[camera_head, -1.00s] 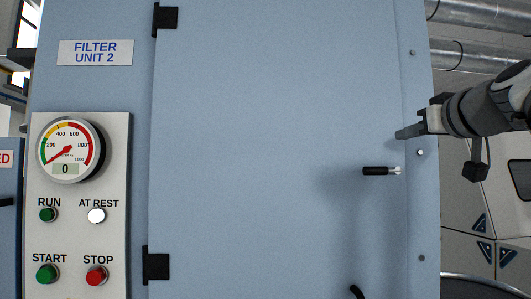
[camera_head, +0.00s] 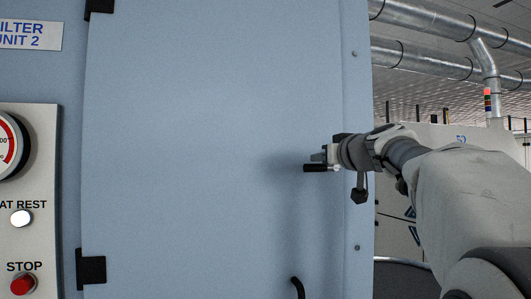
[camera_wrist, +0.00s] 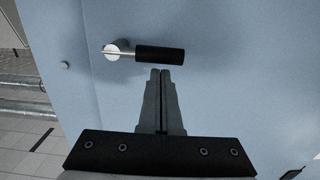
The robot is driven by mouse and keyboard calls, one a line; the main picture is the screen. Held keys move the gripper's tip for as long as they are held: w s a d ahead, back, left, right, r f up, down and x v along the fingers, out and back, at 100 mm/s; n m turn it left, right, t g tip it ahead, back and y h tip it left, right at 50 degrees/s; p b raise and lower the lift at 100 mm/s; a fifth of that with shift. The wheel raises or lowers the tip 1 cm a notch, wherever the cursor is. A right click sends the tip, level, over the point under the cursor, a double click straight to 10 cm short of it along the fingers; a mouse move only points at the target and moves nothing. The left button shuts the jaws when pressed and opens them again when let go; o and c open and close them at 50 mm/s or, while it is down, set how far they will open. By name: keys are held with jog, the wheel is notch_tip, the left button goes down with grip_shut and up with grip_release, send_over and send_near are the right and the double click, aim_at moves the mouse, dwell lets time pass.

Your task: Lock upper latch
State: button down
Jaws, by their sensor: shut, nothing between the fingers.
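The upper latch (camera_head: 315,168) is a short black handle lying level on the blue cabinet door (camera_head: 210,130), near its right edge. In the wrist view the latch grip (camera_wrist: 160,54) runs sideways from a silver pivot (camera_wrist: 112,51). My gripper (camera_head: 320,156) is just above the latch in the head view. In the wrist view the shut, empty fingertips (camera_wrist: 160,72) are close beside the middle of the black grip. I cannot tell whether they touch it.
A curved black handle (camera_head: 298,288) shows low on the door. Black hinges (camera_head: 92,267) are on the door's left side. A control panel with a red STOP button (camera_head: 23,284) is at left. Silver pipes (camera_head: 430,60) run behind at upper right.

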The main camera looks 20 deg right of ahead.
jog(key=shift+a+f+n+b, duration=0.15)
jog(key=shift+f+n+b, duration=0.45)
jog(key=shift+b, duration=1.05)
jog(key=d+f+n+h+b, duration=0.1)
jog(key=d+f+n+b, duration=0.2)
jog(key=f+n+b, duration=0.4)
jog(key=n+b, duration=0.8)
jog(key=b, duration=0.3)
jog(key=shift+d+f+t, duration=0.15)
jog(key=shift+d+t, duration=0.15)
jog(key=shift+d, duration=0.1)
jog(key=shift+d+b, duration=0.1)
jog(key=shift+b, duration=0.2)
